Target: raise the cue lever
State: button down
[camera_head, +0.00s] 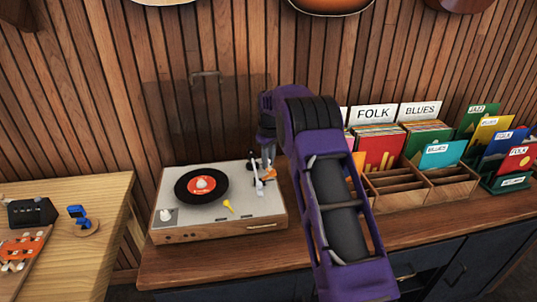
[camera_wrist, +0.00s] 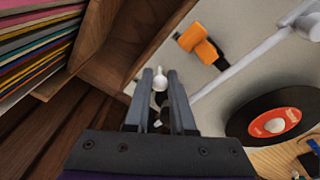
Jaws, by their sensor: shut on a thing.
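The record player (camera_head: 245,205) stands on the wooden counter, with a black record (camera_head: 188,187) on its platter. The record also shows at the right of the wrist view (camera_wrist: 250,112). My gripper (camera_head: 264,168) reaches down at the player's back right corner. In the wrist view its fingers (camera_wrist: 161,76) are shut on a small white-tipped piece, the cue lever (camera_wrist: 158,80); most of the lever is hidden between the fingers. An orange part (camera_wrist: 196,41) and the pale tonearm (camera_wrist: 245,62) lie just beyond, apart from the fingertips.
A wooden record crate (camera_head: 400,187) stands close to the right of the player; its wall shows near my fingers in the wrist view (camera_wrist: 115,55). A clear lid (camera_head: 205,110) stands up behind the player. A pale wooden table (camera_head: 95,235) is at left.

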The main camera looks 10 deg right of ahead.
jog(key=shift+w+r+g, duration=0.1)
jog(key=shift+w+g, duration=0.1)
jog(key=shift+g, duration=0.1)
jog(key=c, duration=0.8)
grip_release()
jog(key=r, duration=0.5)
jog(key=s+r, duration=0.1)
jog(key=r, duration=1.1)
jog(key=shift+s+d+r, duration=0.15)
jog(key=shift+s, duration=0.05)
